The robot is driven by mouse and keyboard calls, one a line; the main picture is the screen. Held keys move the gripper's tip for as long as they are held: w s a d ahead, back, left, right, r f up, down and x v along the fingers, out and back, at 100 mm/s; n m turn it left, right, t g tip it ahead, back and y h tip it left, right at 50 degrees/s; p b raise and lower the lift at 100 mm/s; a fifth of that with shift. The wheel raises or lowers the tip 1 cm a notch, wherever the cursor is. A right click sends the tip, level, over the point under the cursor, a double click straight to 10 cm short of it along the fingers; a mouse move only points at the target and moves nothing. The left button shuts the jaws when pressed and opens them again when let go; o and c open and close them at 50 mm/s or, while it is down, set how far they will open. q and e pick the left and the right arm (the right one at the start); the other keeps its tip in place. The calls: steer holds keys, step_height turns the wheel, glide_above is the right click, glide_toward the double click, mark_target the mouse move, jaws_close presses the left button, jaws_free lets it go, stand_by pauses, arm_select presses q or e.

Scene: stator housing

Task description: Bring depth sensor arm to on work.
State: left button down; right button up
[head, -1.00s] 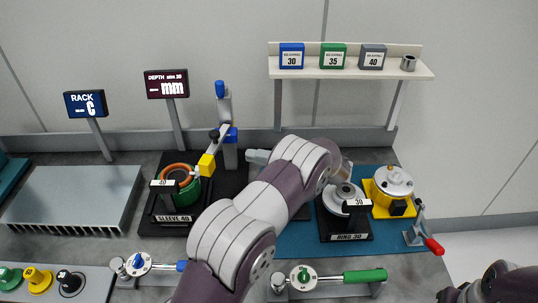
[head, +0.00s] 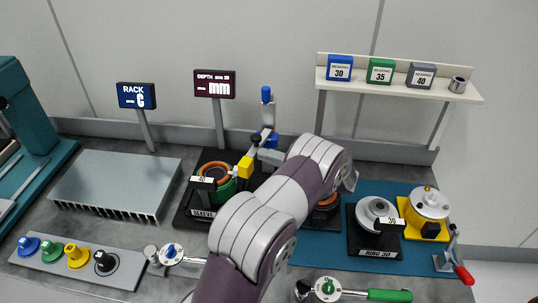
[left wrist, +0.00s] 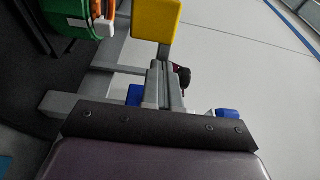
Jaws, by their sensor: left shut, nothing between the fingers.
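The depth sensor arm (head: 265,97) is a grey post with blue parts and a yellow block (head: 244,167) on its side link. The yellow block hangs beside the orange-topped green sleeve (head: 216,171) on the black SLEEVE stand; I cannot tell if they touch. In the left wrist view the yellow block (left wrist: 157,20) is beyond the fingers. My left gripper (head: 270,157) is shut and empty, close to the post in the head view; contact is unclear. Its fingers show in the left wrist view (left wrist: 163,85). My right gripper is not in view.
A ribbed grey plate (head: 118,180) lies left. Coloured knobs (head: 77,256) sit on a front panel. The RING 30 stand (head: 374,247), a yellow fixture (head: 427,210) and a red-handled clamp (head: 455,262) are right. A shelf (head: 395,84) is behind. My left arm hides the middle.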

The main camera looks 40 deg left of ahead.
mark_target(251, 152)
arm_select(q)
steer(key=a+m+t+p, duration=0.1)
steer(key=t+p, duration=0.1)
steer(key=s+a+m+t+p, duration=0.1)
steer(key=t+p, duration=0.1)
steer(key=m+t+p, duration=0.1)
steer(key=t+p, duration=0.1)
steer(key=shift+s+a+r+m, duration=0.35)
steer(key=shift+s+a+m, duration=0.05)
steer(key=shift+s+a+f+m+t+p, duration=0.1)
steer(key=shift+a+m+t+p, duration=0.25)
steer(key=shift+t, duration=0.25)
steer(key=shift+a+f, duration=0.1)
steer(key=shift+a, duration=0.15)
steer(key=shift+a+f, duration=0.1)
steer(key=shift+a, duration=1.45)
steer(key=shift+s+p, duration=0.1)
steer(key=shift+p, duration=0.25)
